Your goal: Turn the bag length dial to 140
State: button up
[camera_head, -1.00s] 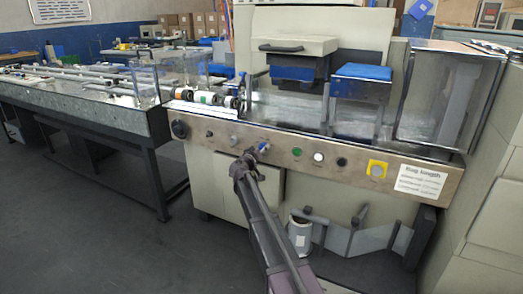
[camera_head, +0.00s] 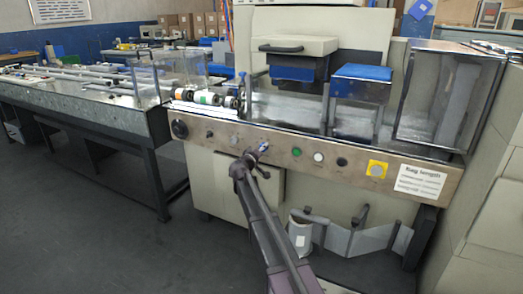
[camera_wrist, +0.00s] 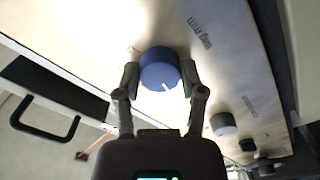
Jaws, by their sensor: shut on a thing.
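The blue bag length dial (camera_wrist: 160,69) is a round knob with a white pointer mark on its face. It sits on the metal front panel, with printed lettering beside it that I cannot read fully. My gripper (camera_wrist: 160,78) has one finger on each side of the dial and is shut on it. In the head view, my gripper (camera_head: 255,161) is at the panel, at the small blue dial (camera_head: 263,146), and partly hides it. The dial's scale and exact setting are not readable.
The panel (camera_head: 225,135) carries other controls: a green button (camera_head: 297,152), a white button (camera_head: 318,157) and a yellow-backed button (camera_head: 377,169). A bag length sign (camera_head: 419,180) is at its right. In the wrist view, a grey knob (camera_wrist: 223,124) is nearby.

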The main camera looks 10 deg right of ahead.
jog(key=o, duration=1.2)
jog(key=shift+w, duration=0.15)
jog(key=shift+c, duration=0.2)
jog(key=shift+s+a, duration=0.1)
jog(key=shift+s, duration=0.1)
jog(key=v, duration=1.1)
jog(key=shift+s+a, duration=0.2)
jog(key=shift+s, duration=0.05)
